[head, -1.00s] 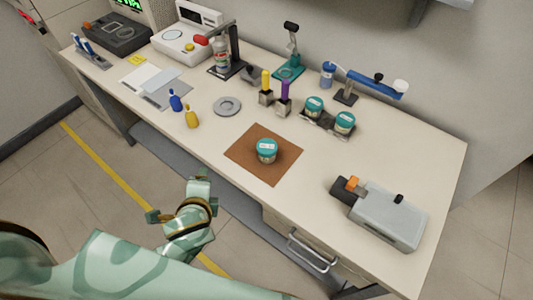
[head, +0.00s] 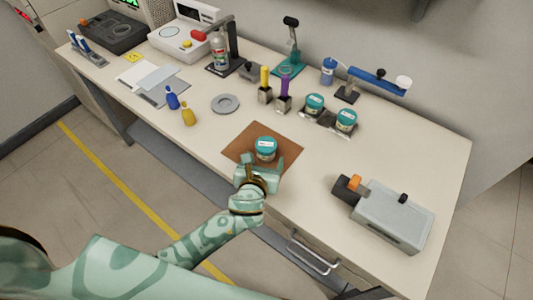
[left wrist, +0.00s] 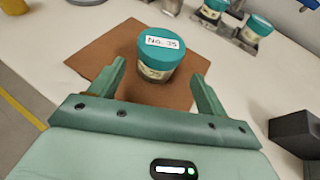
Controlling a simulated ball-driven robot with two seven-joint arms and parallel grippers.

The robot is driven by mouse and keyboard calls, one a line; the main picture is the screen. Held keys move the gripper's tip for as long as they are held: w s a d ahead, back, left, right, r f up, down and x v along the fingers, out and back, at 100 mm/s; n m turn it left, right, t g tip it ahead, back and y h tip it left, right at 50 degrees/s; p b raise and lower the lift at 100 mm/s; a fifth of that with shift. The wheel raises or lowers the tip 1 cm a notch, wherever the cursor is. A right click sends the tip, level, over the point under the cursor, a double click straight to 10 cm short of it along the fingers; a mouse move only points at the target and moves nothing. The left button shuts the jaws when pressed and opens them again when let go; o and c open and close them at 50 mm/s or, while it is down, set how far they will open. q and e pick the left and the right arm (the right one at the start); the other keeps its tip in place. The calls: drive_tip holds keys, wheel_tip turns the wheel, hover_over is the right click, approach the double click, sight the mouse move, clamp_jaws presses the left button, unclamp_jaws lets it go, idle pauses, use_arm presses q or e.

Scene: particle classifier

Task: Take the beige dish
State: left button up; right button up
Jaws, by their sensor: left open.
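A round jar (head: 265,149) with a teal lid and a beige-looking body stands upright on a brown mat (head: 237,143). In the left wrist view the jar (left wrist: 159,57) carries a white label reading "No. 35". It is the nearest match to a beige dish, but I cannot be sure it is the one meant. My left gripper (head: 259,169) is open and empty at the mat's front edge. In the left wrist view its fingers point toward the jar, one to each side, with the jar just beyond the tips. My right gripper is not in view.
Two similar jars (head: 314,103) (head: 346,119) stand on a dark rack behind. A grey machine (head: 393,215) stands at right; the bench between is clear.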

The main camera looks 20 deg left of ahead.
use_arm(q)
drive_tip(key=shift+x, duration=0.8)
drive_tip(key=b+x, duration=0.2)
drive_tip(key=x, duration=0.3)
drive_tip(key=shift+s+a+f, duration=0.1)
drive_tip(key=shift+s+a, duration=0.05)
drive_tip(key=shift+w, duration=0.2)
drive_tip(key=c, duration=1.1)
